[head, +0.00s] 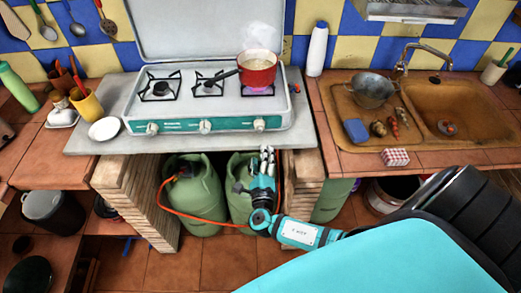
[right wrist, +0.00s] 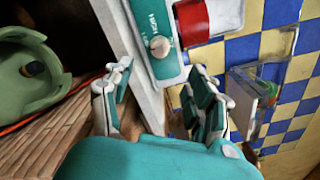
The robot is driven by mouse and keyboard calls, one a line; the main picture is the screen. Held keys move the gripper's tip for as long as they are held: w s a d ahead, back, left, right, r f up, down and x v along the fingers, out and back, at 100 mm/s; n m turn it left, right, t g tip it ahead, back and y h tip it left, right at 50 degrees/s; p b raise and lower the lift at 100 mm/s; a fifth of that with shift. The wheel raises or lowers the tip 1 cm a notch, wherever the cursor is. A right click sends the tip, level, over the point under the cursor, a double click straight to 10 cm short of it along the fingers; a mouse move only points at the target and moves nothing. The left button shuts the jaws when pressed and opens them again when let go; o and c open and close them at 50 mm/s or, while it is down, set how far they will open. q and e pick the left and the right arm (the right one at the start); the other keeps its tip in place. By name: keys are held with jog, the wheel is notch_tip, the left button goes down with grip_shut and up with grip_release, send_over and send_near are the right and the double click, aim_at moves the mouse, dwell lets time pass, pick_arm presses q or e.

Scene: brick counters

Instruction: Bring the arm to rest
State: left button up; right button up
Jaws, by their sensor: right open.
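My right gripper (head: 267,160) is just in front of the front edge of the grey slab under the stove, below the stove's right knob. In the right wrist view its fingers (right wrist: 160,88) are spread apart, with nothing between them that I can make out. The gas stove (head: 195,126) is white with a teal front strip. Its right knob (head: 260,124) also shows in the right wrist view (right wrist: 160,47). My right arm comes in from the lower right. My left gripper is not in view.
A red pot (head: 257,70) stands on the right burner, with a bluish-purple glow beneath. Green gas bottles (head: 192,200) with an orange hose stand under the slab. A sink (head: 455,118) is at right. A yellow cup (head: 88,106) and a white plate (head: 104,129) are at left.

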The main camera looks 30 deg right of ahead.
jog(key=shift+f, duration=0.1)
jog(key=s+f+m+g+y+b, duration=0.2)
jog(key=s+f+m+g, duration=0.5)
jog(key=f, duration=0.8)
jog(key=s+f+m+g+y+b, duration=0.25)
jog(key=s+f+m, duration=0.7)
jog(key=f, duration=0.65)
jog(key=s+a+f+m+g+y, duration=0.1)
jog(key=s+a+f+m, duration=0.1)
jog(key=s+f+m, duration=0.2)
jog(key=s+a+f+m+g+y+b, duration=0.1)
jog(key=s+f+m, duration=0.4)
jog(key=s+m, duration=0.6)
jog(key=s+a+f+m+g+y+b, duration=0.1)
jog(key=s+a+f+m+g+y, duration=0.1)
jog(key=s+m, duration=0.5)
jog(key=s+a+f+g, duration=0.1)
jog(key=s+a+f, duration=0.1)
jog(key=s+f, duration=0.1)
jog(key=shift+s+a+y, duration=0.25)
jog(key=shift+s+y, duration=0.1)
jog(key=shift+s, duration=0.15)
